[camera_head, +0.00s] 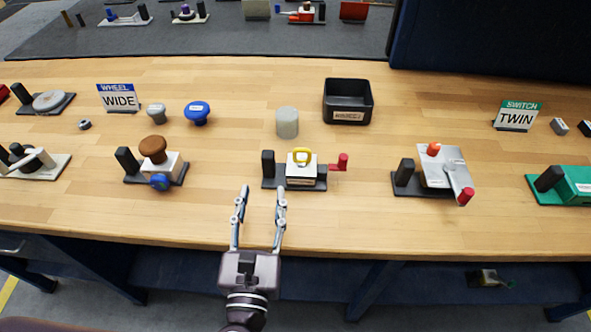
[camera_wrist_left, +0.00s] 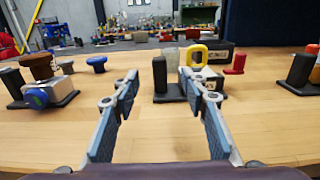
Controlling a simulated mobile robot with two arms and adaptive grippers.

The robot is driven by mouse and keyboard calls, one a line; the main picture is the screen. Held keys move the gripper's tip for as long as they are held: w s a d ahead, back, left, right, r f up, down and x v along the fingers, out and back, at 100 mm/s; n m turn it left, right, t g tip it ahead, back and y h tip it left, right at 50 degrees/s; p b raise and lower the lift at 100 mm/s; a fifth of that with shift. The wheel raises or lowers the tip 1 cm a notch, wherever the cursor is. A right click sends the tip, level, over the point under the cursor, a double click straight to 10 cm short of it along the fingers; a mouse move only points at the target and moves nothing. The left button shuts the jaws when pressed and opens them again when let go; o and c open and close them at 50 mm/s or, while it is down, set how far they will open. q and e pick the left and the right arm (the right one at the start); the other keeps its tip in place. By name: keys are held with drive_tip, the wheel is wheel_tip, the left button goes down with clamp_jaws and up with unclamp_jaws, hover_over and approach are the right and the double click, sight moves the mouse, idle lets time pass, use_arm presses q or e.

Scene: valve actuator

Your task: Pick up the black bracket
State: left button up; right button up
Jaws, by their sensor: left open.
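A black bracket (camera_head: 268,165), a flat base with an upright post, stands on the wooden bench ahead of my left gripper. A white block with a yellow loop handle (camera_head: 301,158) and a red lever (camera_head: 341,162) sits on its base. My left gripper (camera_head: 262,190) is open and empty, its fingertips short of the bracket on the near side. In the left wrist view the bracket's post (camera_wrist_left: 160,74) shows between the fingertips (camera_wrist_left: 158,82), apart from them. Similar black bases with posts stand left (camera_head: 127,162) and right (camera_head: 404,174). My right gripper is out of view.
The wooden bench (camera_head: 230,225) is clear near its front edge. A brown-knobbed unit (camera_head: 153,150) stands left, a silver plate unit (camera_head: 440,170) right. Behind are a grey cylinder (camera_head: 287,122), a black bin (camera_head: 348,101), and a blue knob (camera_head: 197,112).

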sight(267, 160)
use_arm(q)
drive_tip(key=w, duration=0.6)
drive_tip(key=shift+w, duration=0.25)
drive_tip(key=shift+w+a+f, duration=0.1)
drive_tip(key=shift+w, duration=2.6)
clamp_jaws()
